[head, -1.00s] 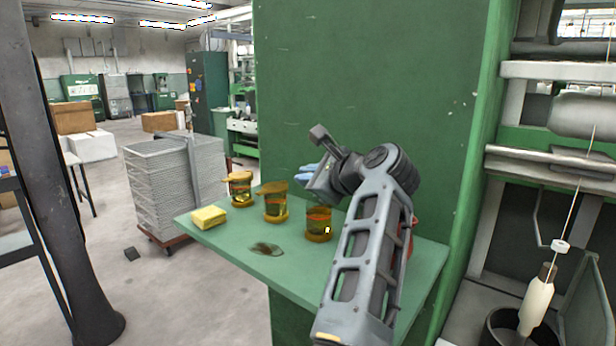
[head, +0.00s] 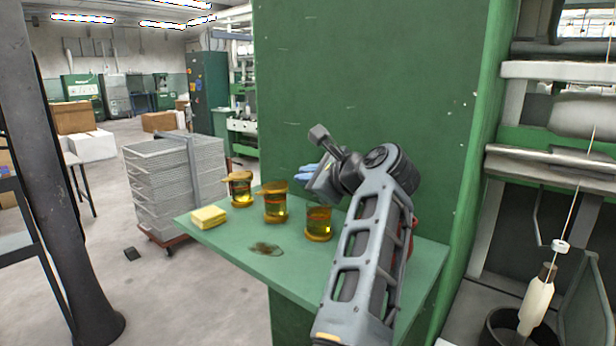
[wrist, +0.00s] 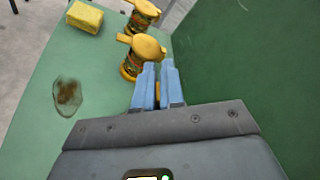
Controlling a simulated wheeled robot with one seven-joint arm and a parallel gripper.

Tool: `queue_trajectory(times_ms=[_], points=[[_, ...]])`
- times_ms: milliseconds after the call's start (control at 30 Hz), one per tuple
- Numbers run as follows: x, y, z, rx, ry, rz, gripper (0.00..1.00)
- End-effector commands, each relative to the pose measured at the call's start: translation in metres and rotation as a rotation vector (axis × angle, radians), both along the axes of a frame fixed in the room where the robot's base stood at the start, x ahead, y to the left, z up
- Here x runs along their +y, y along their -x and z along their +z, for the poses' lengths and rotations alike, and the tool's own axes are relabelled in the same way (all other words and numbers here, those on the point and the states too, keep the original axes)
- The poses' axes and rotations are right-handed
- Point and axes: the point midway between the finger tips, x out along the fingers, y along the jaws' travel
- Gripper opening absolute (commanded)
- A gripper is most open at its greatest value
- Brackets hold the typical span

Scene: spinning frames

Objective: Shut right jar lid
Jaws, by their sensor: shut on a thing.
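Three amber jars with yellow bases stand in a row on a green shelf (head: 225,240). The left jar (head: 242,192) and middle jar (head: 275,212) have flat yellow lids over their tops; both also show in the wrist view, the left jar (wrist: 140,21) and middle jar (wrist: 132,66). The right jar (head: 319,220) shows no lid over its top in the head view. My gripper (wrist: 159,68) has blue fingers, close together, with a small yellow piece (wrist: 157,90) between them, apparently the right jar's lid. Most of that lid is hidden. The fingers are above and behind the right jar.
A yellow sponge (head: 209,217) lies at the shelf's left end. A dark wet stain (head: 265,249) lies in front of the jars. A green wall (head: 370,80) rises right behind the shelf. My arm covers the shelf's right part, where something red (head: 413,222) partly shows.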

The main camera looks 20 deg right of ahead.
Motion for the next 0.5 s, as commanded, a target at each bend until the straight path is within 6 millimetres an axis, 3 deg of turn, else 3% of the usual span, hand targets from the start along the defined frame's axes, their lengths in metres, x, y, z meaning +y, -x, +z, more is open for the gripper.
queue_trajectory(times_ms=[500], points=[[0.0029, 0.0024, -0.0059, -0.034, 0.049, 0.002, 0.00]])
